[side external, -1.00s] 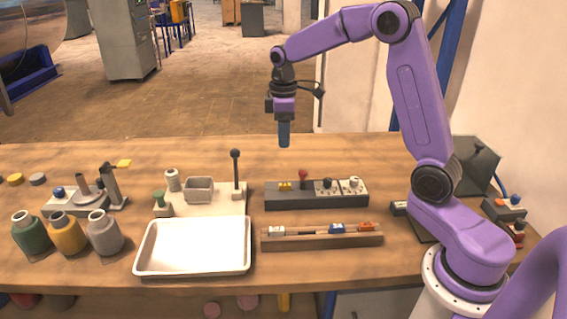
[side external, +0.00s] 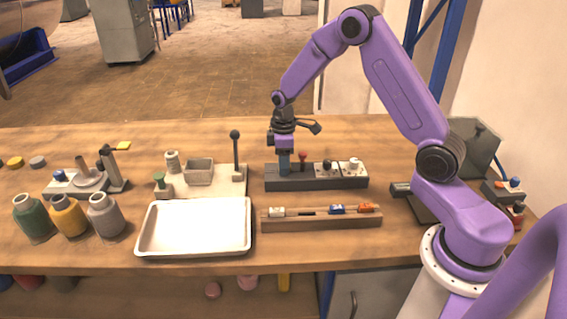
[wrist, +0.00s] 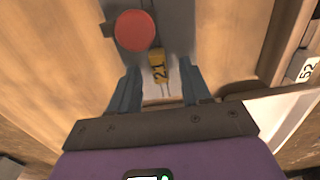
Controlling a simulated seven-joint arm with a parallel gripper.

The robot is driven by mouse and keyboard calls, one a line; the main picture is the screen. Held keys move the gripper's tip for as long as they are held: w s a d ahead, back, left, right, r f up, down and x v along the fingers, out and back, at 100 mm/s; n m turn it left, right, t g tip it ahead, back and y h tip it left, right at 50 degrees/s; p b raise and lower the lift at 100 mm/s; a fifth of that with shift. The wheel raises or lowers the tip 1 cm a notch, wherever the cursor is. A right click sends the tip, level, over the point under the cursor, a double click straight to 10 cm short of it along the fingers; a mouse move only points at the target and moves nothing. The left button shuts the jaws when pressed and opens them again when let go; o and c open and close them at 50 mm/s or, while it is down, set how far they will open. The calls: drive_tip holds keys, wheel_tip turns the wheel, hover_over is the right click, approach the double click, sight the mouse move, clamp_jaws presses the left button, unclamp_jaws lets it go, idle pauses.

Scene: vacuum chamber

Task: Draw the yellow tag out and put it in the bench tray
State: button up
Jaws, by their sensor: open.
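My gripper (side external: 284,173) points straight down over the left end of this block. In the wrist view its two fingers stand open on either side of the tag, with a gap to each. In the side view the fingers hide the tag. The white bench tray (side external: 195,252) lies empty in front and to the left; part of it shows at lower right in the wrist view (wrist: 280,113).
A wooden rail (side external: 325,223) with white, blue and orange tags lies in front of the block. A fixture with an upright black-knobbed lever (side external: 235,150) stands left of my gripper. Green, yellow and grey bottles (side external: 105,217) stand at left.

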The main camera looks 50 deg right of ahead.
drive_tip(key=shift+f, duration=0.35)
drive_tip(key=shift+c, duration=0.3)
clamp_jaws()
drive_tip(key=shift+r, duration=3.35)
